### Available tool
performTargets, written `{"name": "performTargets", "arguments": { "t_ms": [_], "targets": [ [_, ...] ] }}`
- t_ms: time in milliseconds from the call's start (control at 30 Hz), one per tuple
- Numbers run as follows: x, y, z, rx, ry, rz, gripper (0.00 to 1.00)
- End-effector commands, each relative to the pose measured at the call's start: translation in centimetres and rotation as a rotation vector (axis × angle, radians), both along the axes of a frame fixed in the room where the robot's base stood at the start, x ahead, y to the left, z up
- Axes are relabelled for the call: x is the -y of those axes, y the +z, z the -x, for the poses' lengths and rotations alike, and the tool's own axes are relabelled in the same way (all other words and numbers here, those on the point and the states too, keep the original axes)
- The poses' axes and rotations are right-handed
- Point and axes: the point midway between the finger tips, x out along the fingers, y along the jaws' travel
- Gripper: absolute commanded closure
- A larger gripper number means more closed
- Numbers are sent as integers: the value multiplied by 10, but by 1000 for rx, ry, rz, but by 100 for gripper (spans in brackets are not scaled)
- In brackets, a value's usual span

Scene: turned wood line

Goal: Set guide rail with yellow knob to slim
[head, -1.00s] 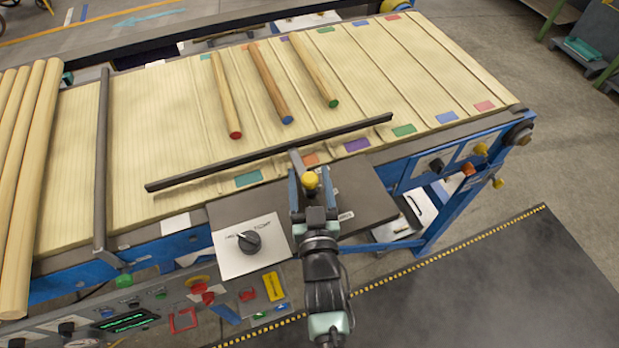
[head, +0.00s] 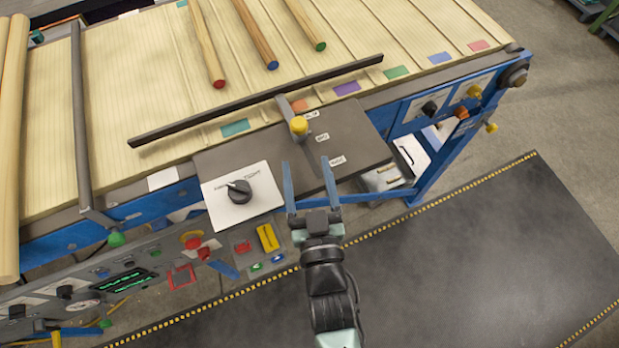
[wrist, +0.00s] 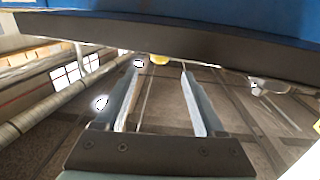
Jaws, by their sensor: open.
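The guide rail (head: 215,112) is a long dark bar lying slantwise over the belt. A short arm joins it to an upright yellow knob (head: 299,125) over a dark plate (head: 352,140). Three small white labels run along the plate; their lettering is too small to read surely. The knob stands beside the stretch between the farthest label (head: 312,113) and the middle label (head: 322,137). My gripper (head: 306,163) is open and empty, on the near side of the knob and apart from it. In the wrist view the knob (wrist: 160,60) shows beyond and between the fingertips.
A white panel with a black rotary switch (head: 239,191) is left of my gripper. Several turned rods, including a red-ended one (head: 219,84), lie on the belt (head: 120,90) beyond the rail. Below are control buttons (head: 203,252). The dark floor mat (head: 450,260) at right is clear.

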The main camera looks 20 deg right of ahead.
Motion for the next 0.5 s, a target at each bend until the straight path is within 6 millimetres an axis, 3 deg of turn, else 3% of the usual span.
{"name": "performTargets", "arguments": {
  "t_ms": [200,500],
  "targets": [
    [-6,-1,21,0,0,0,29],
    [-7,1,25,1,0,0,29]
  ]
}}
